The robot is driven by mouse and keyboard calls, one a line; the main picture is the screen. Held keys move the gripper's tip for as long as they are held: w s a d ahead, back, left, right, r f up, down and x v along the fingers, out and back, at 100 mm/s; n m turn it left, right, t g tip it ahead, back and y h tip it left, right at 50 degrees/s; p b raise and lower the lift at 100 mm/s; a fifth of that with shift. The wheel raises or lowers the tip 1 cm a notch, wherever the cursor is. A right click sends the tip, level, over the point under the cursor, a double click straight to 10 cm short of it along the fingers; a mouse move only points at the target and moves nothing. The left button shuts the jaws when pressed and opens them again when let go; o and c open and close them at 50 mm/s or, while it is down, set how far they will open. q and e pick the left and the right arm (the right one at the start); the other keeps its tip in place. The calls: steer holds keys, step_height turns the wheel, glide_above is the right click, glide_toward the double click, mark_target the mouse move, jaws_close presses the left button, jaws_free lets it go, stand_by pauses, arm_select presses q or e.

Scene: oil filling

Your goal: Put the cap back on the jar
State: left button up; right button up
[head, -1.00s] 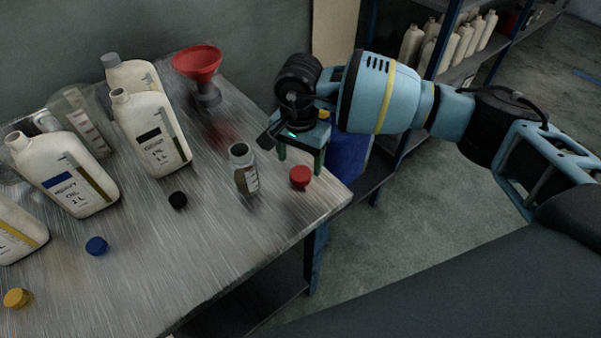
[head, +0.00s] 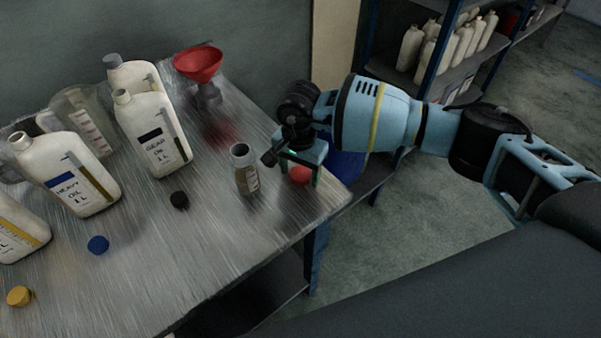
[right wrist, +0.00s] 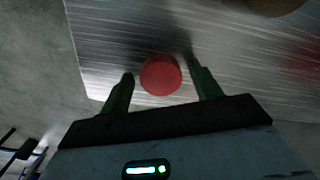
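The jar (head: 245,172) stands upright and uncapped on the metal table, with some dark content low inside. A red cap (head: 300,175) lies on the table to the right of the jar, near the table's right corner. My right gripper (head: 297,180) is open, with its fingers pointing down around the cap. In the right wrist view the red cap (right wrist: 160,75) sits between the two spread fingertips (right wrist: 163,82), with a gap on each side. A finger partly hides the cap in the head view. My left gripper is not in view.
A black cap (head: 179,199), a blue cap (head: 97,245) and a yellow cap (head: 19,296) lie on the table (head: 190,265). Several oil bottles, including the gear oil bottle (head: 152,135), stand at the left. A red funnel (head: 198,64) stands at the back. The table's front middle is clear.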

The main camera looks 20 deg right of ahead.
mark_target(300, 174)
steer(key=c, duration=0.8)
steer(key=shift+c, duration=0.2)
steer(key=shift+r, duration=0.1)
steer(key=shift+r, duration=0.55)
step_height(300, 174, up, 2)
steer(key=shift+r, duration=0.15)
steer(key=s+a, duration=0.3)
steer(key=s, duration=0.1)
steer(key=s+a+r, duration=0.1)
steer(key=s+a, duration=0.2)
steer(key=s, duration=0.2)
steer(key=s+a+b, duration=0.1)
steer(key=s+a, duration=0.1)
steer(key=s, duration=0.2)
steer(key=shift+s+a+r, duration=0.2)
steer(key=shift+a, duration=0.2)
